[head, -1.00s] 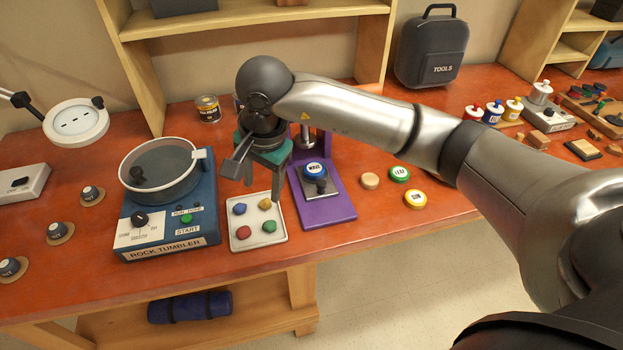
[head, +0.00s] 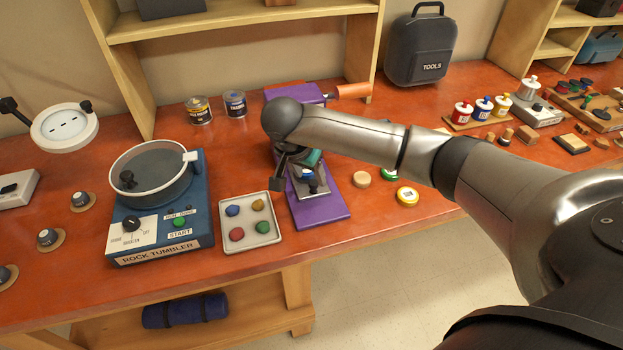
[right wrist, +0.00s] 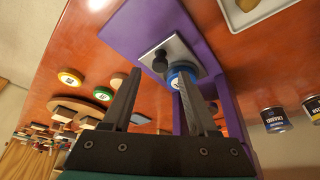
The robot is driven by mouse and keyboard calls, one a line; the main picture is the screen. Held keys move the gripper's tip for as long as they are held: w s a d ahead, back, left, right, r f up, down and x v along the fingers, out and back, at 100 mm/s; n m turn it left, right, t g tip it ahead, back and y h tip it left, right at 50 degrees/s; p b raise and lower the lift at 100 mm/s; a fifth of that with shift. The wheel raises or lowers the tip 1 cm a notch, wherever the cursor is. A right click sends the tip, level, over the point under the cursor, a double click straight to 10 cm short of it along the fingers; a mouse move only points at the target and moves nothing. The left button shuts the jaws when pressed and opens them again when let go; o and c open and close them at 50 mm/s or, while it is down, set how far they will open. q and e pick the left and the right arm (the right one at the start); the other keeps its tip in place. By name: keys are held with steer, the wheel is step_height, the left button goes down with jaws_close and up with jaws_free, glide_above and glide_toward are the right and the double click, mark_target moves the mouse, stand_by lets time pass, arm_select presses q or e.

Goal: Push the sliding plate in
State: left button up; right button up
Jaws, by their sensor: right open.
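The purple press (head: 325,208) stands on the bench, with its column and top at the back. Its grey sliding plate (head: 319,191) lies on the purple base and is partly hidden by my right gripper in the head view. The plate (right wrist: 181,48) shows more clearly in the right wrist view, with a black knob (right wrist: 160,61) and a blue badge (right wrist: 173,75) on it. My right gripper (right wrist: 159,75) is open and empty, its fingers pointing toward the plate. Whether a fingertip touches the plate, I cannot tell. My left gripper is not in view.
A tray (head: 228,243) of coloured stones and the rock tumbler (head: 160,240) stand left of the press. A wooden disc (head: 361,179) and badges, including a yellow one (head: 407,197), lie to its right. Two cans (head: 235,103) stand behind. The bench front is clear.

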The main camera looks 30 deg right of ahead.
mark_target(313, 183)
steer(key=shift+x, duration=1.65)
jaws_close()
steer(key=shift+r, duration=0.1)
